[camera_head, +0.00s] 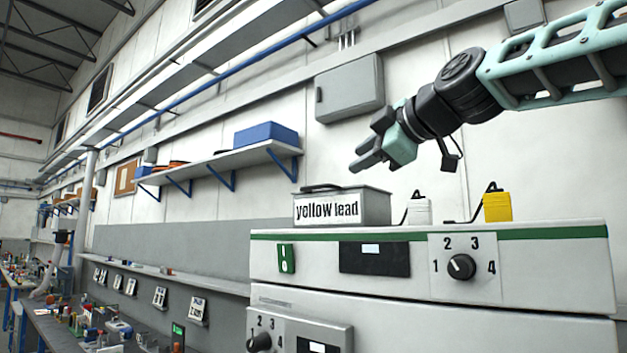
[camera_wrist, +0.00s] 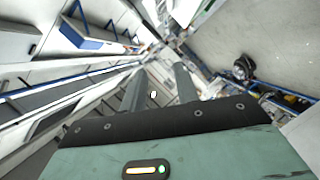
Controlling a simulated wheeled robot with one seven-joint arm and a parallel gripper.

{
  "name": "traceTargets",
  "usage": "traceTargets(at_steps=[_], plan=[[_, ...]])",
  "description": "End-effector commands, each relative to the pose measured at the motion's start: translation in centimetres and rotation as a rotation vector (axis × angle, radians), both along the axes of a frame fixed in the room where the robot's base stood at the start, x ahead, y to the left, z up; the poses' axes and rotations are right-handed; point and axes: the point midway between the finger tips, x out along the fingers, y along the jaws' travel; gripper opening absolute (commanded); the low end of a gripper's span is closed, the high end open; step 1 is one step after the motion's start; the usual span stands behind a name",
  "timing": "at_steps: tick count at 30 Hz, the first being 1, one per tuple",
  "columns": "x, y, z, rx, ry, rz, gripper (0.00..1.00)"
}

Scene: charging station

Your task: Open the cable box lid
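The cable box (camera_head: 378,209) is a grey box with a white label reading "yellow lead". It stands on top of the white charging station at its left end. Its lid (camera_head: 355,189) lies flat and closed on top, with a dark handle (camera_head: 320,187). My gripper (camera_head: 357,158) is above the box, to the right of the handle and apart from it, pointing left. In the wrist view its two grey fingers (camera_wrist: 159,78) stand apart with nothing between them. The cable box cannot be made out in the wrist view.
A white plug block (camera_head: 419,211) and a yellow one (camera_head: 497,207), each with a dark cable, stand right of the box. The white station (camera_head: 560,271) has a numbered dial (camera_head: 461,267). A wall shelf (camera_head: 222,163) is at left and a grey wall cabinet (camera_head: 349,90) behind.

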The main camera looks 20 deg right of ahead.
Motion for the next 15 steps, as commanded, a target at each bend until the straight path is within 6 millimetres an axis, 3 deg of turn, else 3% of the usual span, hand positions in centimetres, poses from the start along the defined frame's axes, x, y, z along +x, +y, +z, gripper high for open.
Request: traceTargets(at_steps=[10,15], plan=[[1.7,0.6,0.1,0.0,0.008,-0.005,0.31],[5.2,1.6,-1.1,0.0,0.01,-0.005,0.31]])
